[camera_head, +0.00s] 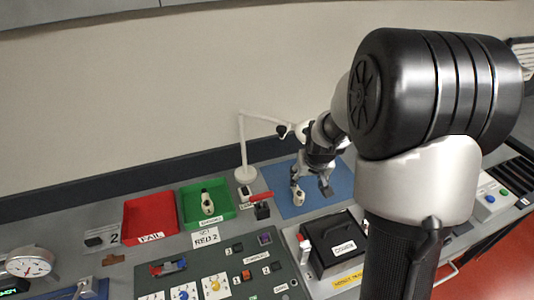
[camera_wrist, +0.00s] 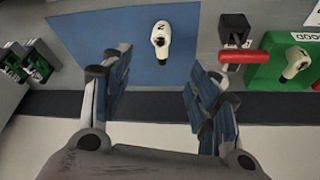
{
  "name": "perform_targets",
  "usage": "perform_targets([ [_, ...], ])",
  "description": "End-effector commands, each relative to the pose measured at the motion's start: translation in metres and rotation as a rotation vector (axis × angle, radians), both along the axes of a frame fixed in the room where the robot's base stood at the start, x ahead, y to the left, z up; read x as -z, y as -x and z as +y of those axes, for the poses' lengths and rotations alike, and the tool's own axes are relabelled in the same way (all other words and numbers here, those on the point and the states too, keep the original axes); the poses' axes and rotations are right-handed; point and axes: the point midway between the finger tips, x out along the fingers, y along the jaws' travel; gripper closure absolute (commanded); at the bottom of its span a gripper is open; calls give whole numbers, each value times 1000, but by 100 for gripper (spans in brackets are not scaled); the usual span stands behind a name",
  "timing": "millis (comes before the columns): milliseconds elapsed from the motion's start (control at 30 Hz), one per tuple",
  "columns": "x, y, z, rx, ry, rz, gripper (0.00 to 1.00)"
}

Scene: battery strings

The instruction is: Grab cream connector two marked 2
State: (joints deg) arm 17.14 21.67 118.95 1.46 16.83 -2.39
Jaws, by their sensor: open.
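A cream connector (camera_head: 298,195) stands on the blue mat (camera_head: 338,183). In the wrist view the same cream connector (camera_wrist: 161,47) shows a dark mark on its top that reads like a 2 turned sideways. My gripper (camera_head: 312,180) is over the mat, close to this connector, with its fingers apart. In the wrist view my gripper (camera_wrist: 158,68) is open and empty, and the connector lies beyond the fingertips, roughly centred between them. A second cream connector (camera_head: 207,203) is in the green tray (camera_head: 188,207); its marking is unreadable.
A red FAIL tray (camera_head: 143,215) is farther left. A white lamp (camera_head: 242,150) stands behind. A black box (camera_head: 335,240) and a switch panel (camera_head: 215,275) are in front.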

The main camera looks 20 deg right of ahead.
Motion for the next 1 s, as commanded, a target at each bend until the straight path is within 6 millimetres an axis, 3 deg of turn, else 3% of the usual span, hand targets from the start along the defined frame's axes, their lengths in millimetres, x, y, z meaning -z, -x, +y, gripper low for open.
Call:
perform_targets([
  [233, 31, -12, -10, 12, 0, 2, 44],
  [600, 105, -40, -17, 12, -2, 4, 44],
  [1000, 139, -56, -21, 10, 0, 2, 44],
])
